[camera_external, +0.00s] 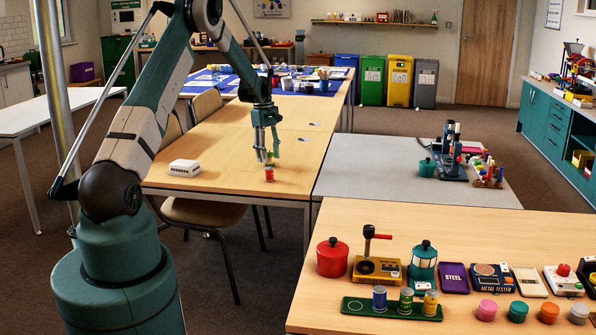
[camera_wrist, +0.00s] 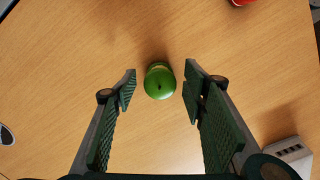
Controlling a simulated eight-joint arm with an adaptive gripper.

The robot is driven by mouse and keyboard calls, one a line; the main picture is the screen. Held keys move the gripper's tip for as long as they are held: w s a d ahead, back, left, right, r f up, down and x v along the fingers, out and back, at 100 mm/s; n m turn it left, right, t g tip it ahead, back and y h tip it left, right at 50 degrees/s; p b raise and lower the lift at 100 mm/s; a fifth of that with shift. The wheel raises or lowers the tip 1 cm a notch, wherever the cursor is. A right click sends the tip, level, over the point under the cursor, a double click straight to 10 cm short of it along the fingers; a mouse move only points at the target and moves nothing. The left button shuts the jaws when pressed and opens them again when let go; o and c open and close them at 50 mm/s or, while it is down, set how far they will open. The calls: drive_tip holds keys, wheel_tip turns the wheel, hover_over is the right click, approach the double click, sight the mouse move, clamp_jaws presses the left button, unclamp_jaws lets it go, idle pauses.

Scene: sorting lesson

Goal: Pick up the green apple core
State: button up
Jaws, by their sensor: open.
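The green apple core (camera_wrist: 159,84) stands on the wooden table in the wrist view, a rounded green end facing the camera. My gripper (camera_wrist: 160,90) is open, with one ridged finger on each side of the core and a visible gap to both. In the external view my gripper (camera_external: 267,148) points down over the table, and a small green part of the core (camera_external: 270,159) shows near its fingertips. Whether the fingertips are level with the core or above it I cannot tell.
A red can (camera_external: 269,175) stands close to the gripper, and its edge shows in the wrist view (camera_wrist: 242,2). A white box (camera_external: 184,168) lies to the left on the same table. The wooden table (camera_external: 215,150) is mostly clear around them.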

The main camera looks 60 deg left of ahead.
drive_tip(key=shift+d+f, duration=0.1)
drive_tip(key=shift+f, duration=0.75)
drive_tip(key=c, duration=0.9)
